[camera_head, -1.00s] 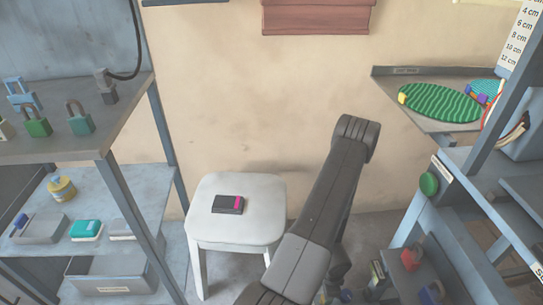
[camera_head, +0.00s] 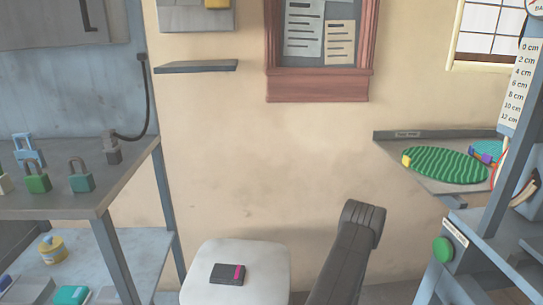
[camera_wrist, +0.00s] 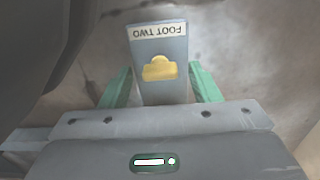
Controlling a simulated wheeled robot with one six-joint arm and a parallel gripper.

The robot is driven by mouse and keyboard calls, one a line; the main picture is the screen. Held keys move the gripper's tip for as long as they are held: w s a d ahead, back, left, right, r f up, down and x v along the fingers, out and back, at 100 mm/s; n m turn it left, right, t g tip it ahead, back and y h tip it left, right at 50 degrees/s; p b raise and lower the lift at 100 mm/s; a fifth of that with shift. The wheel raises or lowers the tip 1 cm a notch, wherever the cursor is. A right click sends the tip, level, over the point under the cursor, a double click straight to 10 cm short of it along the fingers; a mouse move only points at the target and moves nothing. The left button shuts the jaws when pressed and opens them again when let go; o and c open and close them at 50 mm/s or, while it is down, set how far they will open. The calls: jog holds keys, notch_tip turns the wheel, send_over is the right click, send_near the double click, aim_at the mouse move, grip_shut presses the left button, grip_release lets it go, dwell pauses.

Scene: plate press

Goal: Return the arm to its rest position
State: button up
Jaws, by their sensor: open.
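My arm (camera_head: 352,250) shows at the bottom, right of centre, in the head view, its dark grey link rising to a rounded joint. My gripper is out of the head view. In the wrist view my gripper (camera_wrist: 161,70) has its two green fingers apart. A blue-grey piece (camera_wrist: 173,48) labelled "FOOT TWO", upside down, with a yellow emblem, shows between and beyond the fingers. I cannot tell how far from them it is.
A shelf with padlocks (camera_head: 81,177) is at the left. A corner shelf holds a green striped oval (camera_head: 445,165). A blue frame (camera_head: 487,210) stands at the right.

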notch_tip(320, 180, up, 14)
jog(key=p, duration=0.8)
notch_tip(320, 180, down, 15)
jog(key=b, duration=0.9)
jog(key=shift+r, duration=0.15)
jog(key=shift+r+n, duration=0.15)
jog(key=shift+n, duration=0.15)
jog(key=n, duration=0.3)
jog(key=shift+r, duration=0.1)
jog(key=n+p, duration=0.1)
jog(key=n, duration=0.4)
jog(key=n+p, duration=0.2)
jog(key=n, duration=0.3)
jog(key=shift+r+p, duration=0.1)
jog(key=shift+p, duration=0.3)
jog(key=shift+n+p, duration=1.5)
jog(key=shift+n, duration=0.3)
